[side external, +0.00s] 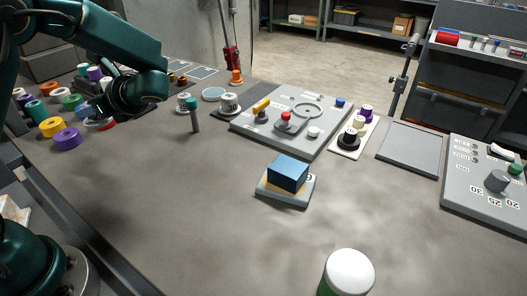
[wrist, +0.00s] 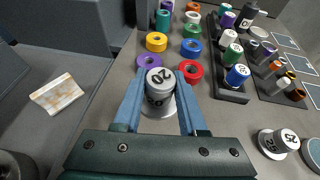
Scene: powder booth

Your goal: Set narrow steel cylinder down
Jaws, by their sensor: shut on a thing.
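The narrow steel cylinder (wrist: 160,80) is grey with a pale top marked 20 and a wider pale foot below. In the wrist view it stands between the two blue fingers of my gripper (wrist: 160,104), which is shut on it. The cylinder looks upright; I cannot tell whether its foot touches the table. In the side view my gripper (side external: 92,112) is low over the left of the table, among coloured rings, and the cylinder is mostly hidden there.
Purple (wrist: 150,62), red (wrist: 190,71) and yellow (wrist: 156,42) rings lie close beyond the cylinder. A black rack (wrist: 232,95) of coloured spools is to the right. Another cylinder marked 25 (wrist: 278,142) stands at lower right. Bare table lies between them.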

